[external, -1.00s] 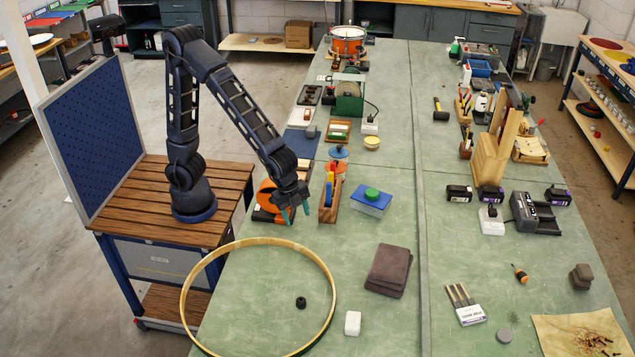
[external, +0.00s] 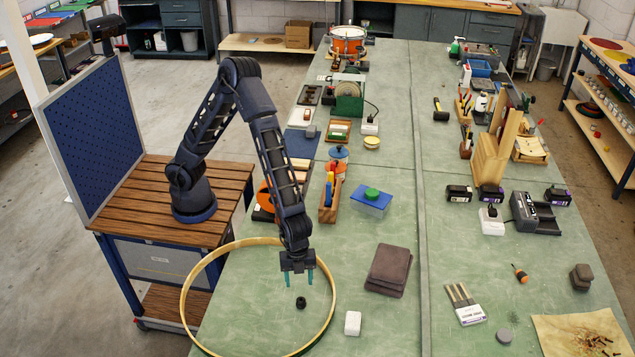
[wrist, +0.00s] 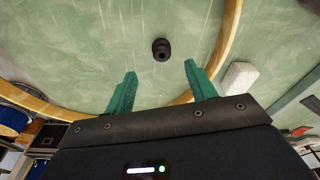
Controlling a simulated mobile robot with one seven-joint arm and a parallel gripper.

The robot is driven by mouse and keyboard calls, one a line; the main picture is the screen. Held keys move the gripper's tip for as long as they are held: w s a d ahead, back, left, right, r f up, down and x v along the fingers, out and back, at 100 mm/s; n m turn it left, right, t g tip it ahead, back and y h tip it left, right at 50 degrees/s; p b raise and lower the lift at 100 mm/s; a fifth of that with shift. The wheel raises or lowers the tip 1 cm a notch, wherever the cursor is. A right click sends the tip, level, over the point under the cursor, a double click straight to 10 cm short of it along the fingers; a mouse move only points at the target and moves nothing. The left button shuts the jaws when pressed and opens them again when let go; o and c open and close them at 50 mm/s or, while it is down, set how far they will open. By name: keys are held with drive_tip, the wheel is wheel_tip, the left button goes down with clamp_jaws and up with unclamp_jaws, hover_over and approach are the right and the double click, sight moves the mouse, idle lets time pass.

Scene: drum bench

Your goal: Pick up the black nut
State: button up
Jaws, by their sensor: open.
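The black nut (external: 301,302) lies on the green bench top (external: 365,225), inside a large wooden hoop (external: 186,290). In the wrist view the nut (wrist: 161,49) shows its dark central hole and lies beyond the fingertips, between their lines. My gripper (external: 298,278) is above the bench inside the hoop's outline, just behind the nut in the external view. Its two teal fingers (wrist: 160,72) are apart with nothing between them. The nut is in full view and apart from the fingers.
The hoop's rim (wrist: 229,38) curves around the nut. A white block (external: 353,323) lies just outside the hoop to the right. Dark folded cloths (external: 389,270) and a blue box with a green knob (external: 371,202) are farther off. The bench inside the hoop is otherwise clear.

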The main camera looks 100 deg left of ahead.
sight(301, 298)
drive_tip(key=f, duration=0.3)
drive_tip(key=d+f, duration=0.1)
drive_tip(key=f, duration=0.4)
drive_tip(key=shift+w+d+f, duration=0.3)
drive_tip(key=shift+f, duration=0.05)
drive_tip(key=c, duration=1.1)
drive_tip(key=shift+o, duration=0.2)
drive_tip(key=shift+r, duration=0.15)
